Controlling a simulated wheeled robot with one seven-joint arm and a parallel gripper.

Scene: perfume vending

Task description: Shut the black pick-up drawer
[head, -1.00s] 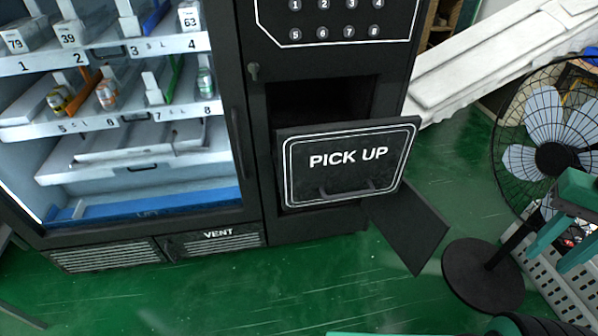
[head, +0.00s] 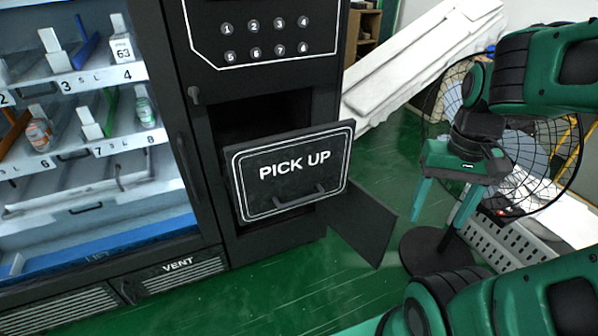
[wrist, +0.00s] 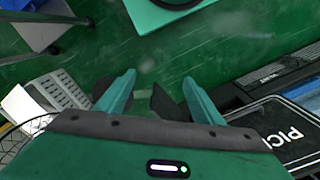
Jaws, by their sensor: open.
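The black pick-up drawer (head: 290,170), with a white "PICK UP" label and a dark bar handle (head: 298,197), stands pulled out from the vending machine. A dark opening (head: 262,117) shows above and behind its front. Part of the drawer front also shows at the right of the wrist view (wrist: 290,133). My gripper (head: 440,208) is to the right of the drawer, clear of it, pointing down. Its two green fingers are spread with nothing between them. In the wrist view the fingers (wrist: 158,95) are apart over the floor.
A dark flap or panel (head: 357,225) juts out low beside the drawer's right side. A black fan (head: 545,150) stands behind my arm, with a white perforated crate (head: 510,240) near it. A white sloping slab (head: 425,60) is behind. Green floor (head: 300,290) in front is free.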

